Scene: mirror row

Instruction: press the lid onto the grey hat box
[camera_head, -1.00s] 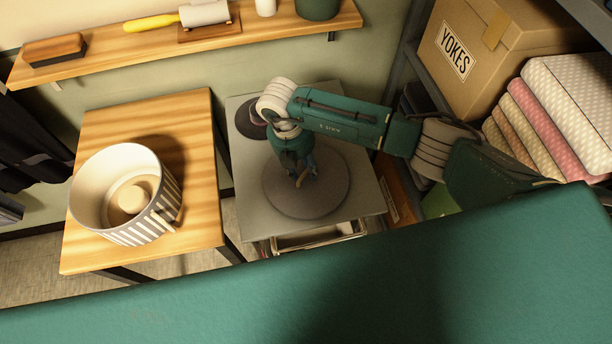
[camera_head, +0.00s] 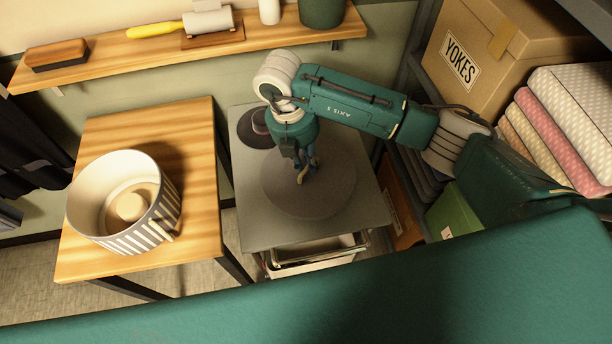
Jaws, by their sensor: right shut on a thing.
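The lid (camera_head: 325,198) is a flat grey disc over the grey top of a low trolley (camera_head: 262,232). My right gripper (camera_head: 303,177) points down at the lid's middle and is shut on it, likely by a small knob that the fingers hide. I cannot tell whether the lid rests on the trolley or is just above it. The hat box (camera_head: 140,238) is round, with grey and white stripes. It stands upright and open on the wooden table (camera_head: 195,235) at the left, with a cream round thing (camera_head: 131,206) inside. My left gripper is not in view.
A dark hat-like thing (camera_head: 256,133) lies on the trolley's back left corner. A wall shelf (camera_head: 110,68) holds a brush and a roller. A gap separates table and trolley.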

